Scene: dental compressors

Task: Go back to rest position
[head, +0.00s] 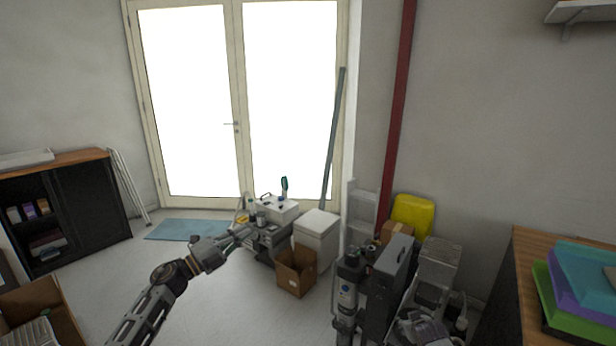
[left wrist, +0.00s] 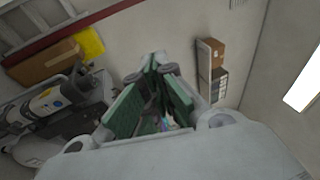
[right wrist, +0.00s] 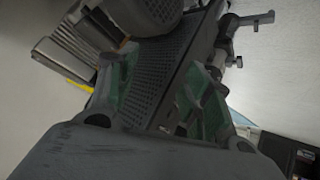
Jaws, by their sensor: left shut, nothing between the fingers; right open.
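My left arm comes in from the lower left of the head view. Its gripper (head: 238,236) is above the floor in front of the white and grey units by the door. In the left wrist view the green-padded fingers (left wrist: 155,68) converge at the tips with nothing held between them. My right gripper (right wrist: 162,88) shows in the right wrist view with its green-padded fingers apart. A dark perforated panel (right wrist: 165,70) is seen behind and between these fingers; I cannot tell how near it is. I cannot clearly make out the right gripper in the head view.
An open cardboard box (head: 296,276) stands on the floor beside a white cabinet (head: 316,238). Compressor equipment (head: 392,270) crowds the lower right, near a wooden table (head: 528,262) with coloured trays. A dark cabinet (head: 92,208) stands left. Floor near the blue mat (head: 186,230) is clear.

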